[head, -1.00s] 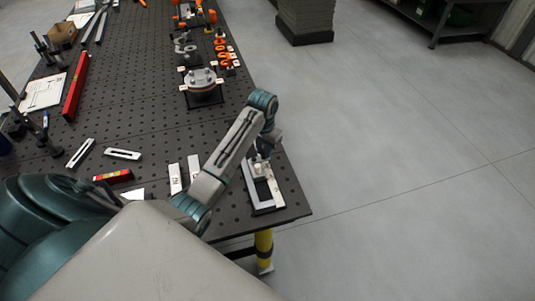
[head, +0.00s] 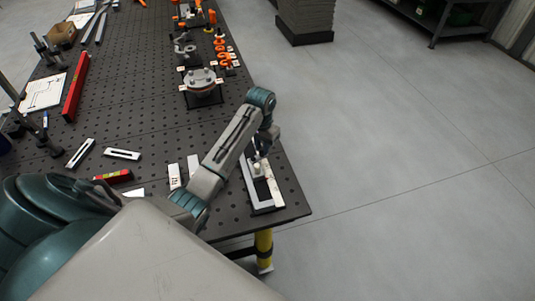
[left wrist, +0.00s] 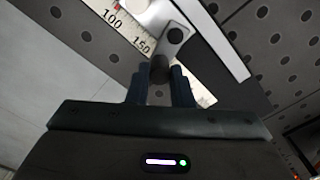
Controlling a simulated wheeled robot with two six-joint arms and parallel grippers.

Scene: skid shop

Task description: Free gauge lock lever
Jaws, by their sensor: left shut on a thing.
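The gauge (head: 274,190) lies near the table's right front corner in the head view, a pale metal piece with a dark base. In the left wrist view its white scale (left wrist: 127,30) shows the marks 100 and 150. A dark grey lock lever (left wrist: 175,36) with a round pivot crosses the gauge; its dark rounded end (left wrist: 160,69) sits between my fingers. My left gripper (left wrist: 160,84) is shut on that lever end, and its arm reaches down over the gauge in the head view. The fingertips are partly hidden by my arm there. My right gripper is not in view.
The perforated black table (head: 140,115) carries flat white slotted pieces (head: 122,154), a red level (head: 76,86), a short red-yellow level (head: 113,176) and a round flanged part (head: 200,82). The table's right edge is close to the gauge, with open floor beyond.

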